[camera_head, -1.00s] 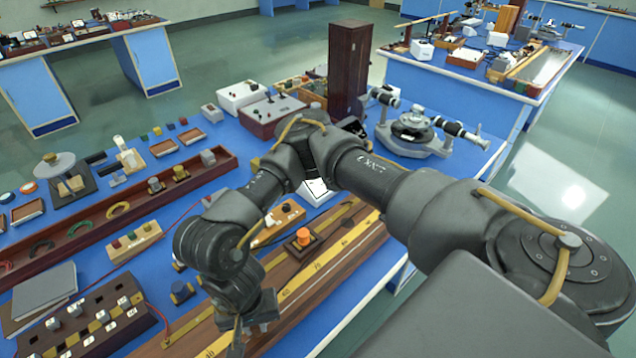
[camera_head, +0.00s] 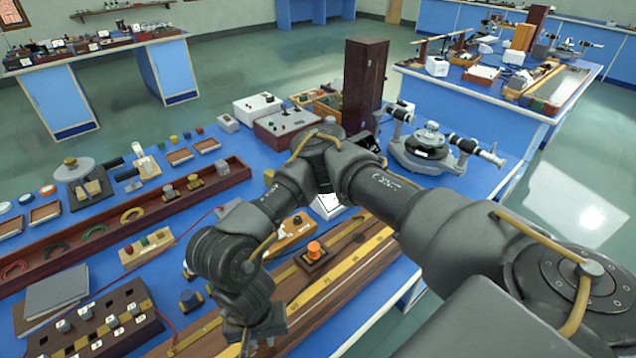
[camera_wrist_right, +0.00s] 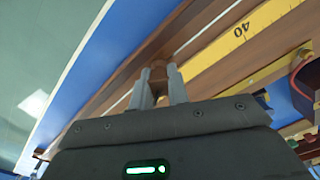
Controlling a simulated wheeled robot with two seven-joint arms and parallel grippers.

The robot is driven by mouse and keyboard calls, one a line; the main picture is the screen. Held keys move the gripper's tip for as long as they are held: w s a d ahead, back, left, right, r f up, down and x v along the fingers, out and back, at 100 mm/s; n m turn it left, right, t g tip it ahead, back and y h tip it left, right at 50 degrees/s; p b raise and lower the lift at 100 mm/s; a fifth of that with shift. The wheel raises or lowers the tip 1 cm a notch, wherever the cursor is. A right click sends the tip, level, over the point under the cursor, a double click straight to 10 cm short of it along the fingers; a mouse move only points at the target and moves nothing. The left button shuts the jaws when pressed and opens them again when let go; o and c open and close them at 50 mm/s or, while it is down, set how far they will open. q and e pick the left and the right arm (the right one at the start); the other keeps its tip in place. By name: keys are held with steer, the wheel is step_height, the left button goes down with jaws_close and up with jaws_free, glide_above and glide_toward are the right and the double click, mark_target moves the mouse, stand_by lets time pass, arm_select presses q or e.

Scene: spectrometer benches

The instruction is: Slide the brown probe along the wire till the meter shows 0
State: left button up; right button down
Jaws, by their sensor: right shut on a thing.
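The brown probe (camera_wrist_right: 158,78) is between the two grey fingers of my right gripper (camera_wrist_right: 160,84) in the right wrist view, and the gripper is shut on it. The probe stands at the wooden wire board (camera_wrist_right: 200,47), beside a yellow scale (camera_wrist_right: 232,40) marked 40. In the head view my right gripper (camera_head: 258,346) is low over the near part of the long board (camera_head: 345,262), and the probe is hidden there. A white device (camera_head: 328,206), possibly the meter, is partly behind my arm; its reading cannot be made out. My left gripper is not in view.
An orange knob on a dark block (camera_head: 314,251) sits on the board. A small wooden board with knobs (camera_head: 292,232) lies behind it. A switch box (camera_head: 110,325) is to the left. A spectrometer (camera_head: 428,148) stands at the back right, beside a tall wooden box (camera_head: 363,85).

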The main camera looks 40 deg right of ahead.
steer(key=shift+s+f, duration=0.1)
steer(key=c, duration=1.3)
jaws_free()
step_height(320, 180, up, 11)
steer(key=shift+b, duration=0.9)
